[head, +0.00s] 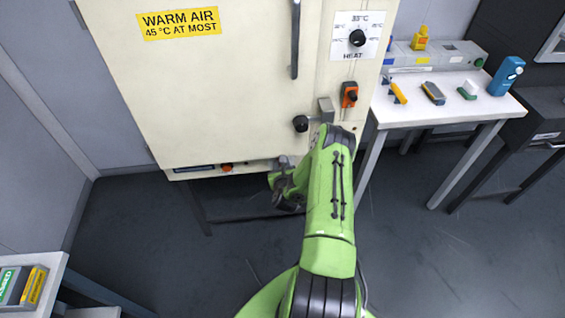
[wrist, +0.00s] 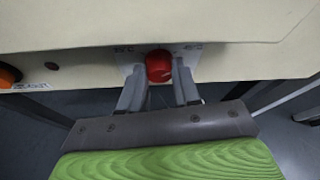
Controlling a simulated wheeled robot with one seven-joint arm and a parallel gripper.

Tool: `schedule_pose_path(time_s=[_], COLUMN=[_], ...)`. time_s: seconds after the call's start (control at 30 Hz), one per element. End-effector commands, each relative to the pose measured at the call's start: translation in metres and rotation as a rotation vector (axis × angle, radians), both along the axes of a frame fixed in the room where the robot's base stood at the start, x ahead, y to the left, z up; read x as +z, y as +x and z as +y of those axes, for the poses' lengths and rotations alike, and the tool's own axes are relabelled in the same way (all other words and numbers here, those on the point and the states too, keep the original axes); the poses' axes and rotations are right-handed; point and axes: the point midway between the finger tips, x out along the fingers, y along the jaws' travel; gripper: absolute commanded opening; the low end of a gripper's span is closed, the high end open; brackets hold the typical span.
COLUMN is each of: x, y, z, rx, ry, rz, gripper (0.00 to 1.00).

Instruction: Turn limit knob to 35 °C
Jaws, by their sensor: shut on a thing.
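The limit knob (wrist: 158,65) is a round red knob on a white label plate low on the cream cabinet.
The cabinet (head: 225,95) also carries a heat dial (head: 357,38), an orange switch (head: 349,95), a black knob (head: 300,123) and an orange knob (head: 227,168). A bench (head: 400,113) with small tools stands at right. Another table (head: 50,268) is at lower left.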

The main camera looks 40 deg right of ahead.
Motion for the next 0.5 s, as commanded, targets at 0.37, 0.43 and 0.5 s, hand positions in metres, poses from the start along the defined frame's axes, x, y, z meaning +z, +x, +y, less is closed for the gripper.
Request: schedule_pose_path(time_s=[0.37, 0.43, 0.5], x=[0.0018, 0.0009, 0.0001], y=[0.0004, 0.0010, 0.0014], z=[0.0030, 0.0036, 0.0037], rx=[-0.002, -0.001, -0.002], ry=[-0.274, -0.330, -0.385], rz=[0.194, 0.231, 0.267], gripper=[0.01, 0.01, 0.01])
